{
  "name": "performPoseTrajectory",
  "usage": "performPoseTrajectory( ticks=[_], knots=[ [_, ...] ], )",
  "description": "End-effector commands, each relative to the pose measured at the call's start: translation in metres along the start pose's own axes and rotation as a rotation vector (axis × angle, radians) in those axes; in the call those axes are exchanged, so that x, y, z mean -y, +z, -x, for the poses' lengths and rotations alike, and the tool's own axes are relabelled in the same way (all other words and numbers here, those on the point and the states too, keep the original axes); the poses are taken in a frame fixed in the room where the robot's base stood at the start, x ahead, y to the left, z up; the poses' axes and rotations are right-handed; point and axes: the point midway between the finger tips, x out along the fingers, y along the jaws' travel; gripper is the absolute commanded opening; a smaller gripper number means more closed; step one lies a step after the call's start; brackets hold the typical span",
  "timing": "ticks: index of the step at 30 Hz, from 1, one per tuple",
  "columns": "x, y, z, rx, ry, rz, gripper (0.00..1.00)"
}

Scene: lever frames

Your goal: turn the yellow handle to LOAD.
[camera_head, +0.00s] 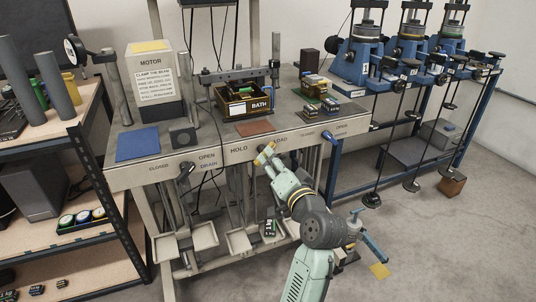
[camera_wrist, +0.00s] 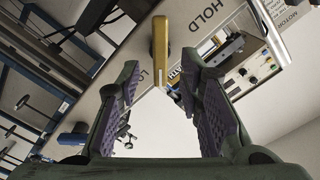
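The yellow handle (camera_head: 265,154) is on the front panel of the bench, between the printed words HOLD and LOAD. In the wrist view the yellow handle (camera_wrist: 161,48) is a narrow bar seen in the gap at my fingertips, with HOLD to its upper right and part of LOAD to its lower left. My gripper (camera_wrist: 161,62) is open, one finger on each side of the handle's line. I cannot tell whether either finger touches it. In the head view my gripper (camera_head: 269,161) reaches up to the panel from below and partly hides the handle.
A blue handle (camera_head: 333,168) hangs at the panel's right end. A BATH box (camera_head: 243,105), a brown mat (camera_head: 255,128) and a blue mat (camera_head: 137,144) lie on the bench top. Trays (camera_head: 241,243) sit below. Blue machines with hanging rods (camera_head: 378,168) stand to the right.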

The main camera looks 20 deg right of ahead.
Motion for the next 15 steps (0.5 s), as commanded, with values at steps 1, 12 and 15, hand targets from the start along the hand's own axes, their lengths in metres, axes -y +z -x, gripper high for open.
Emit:
performPoseTrajectory(
  ticks=[1, 12, 15],
  knots=[
    [-0.001, 0.0, 0.013, -0.002, 0.003, 0.001, 0.33],
    [0.0, 0.0, 0.068, 0.0, 0.001, 0.0, 0.33],
    [0.0, 0.001, 0.072, 0.001, 0.001, 0.0, 0.33]
  ],
)
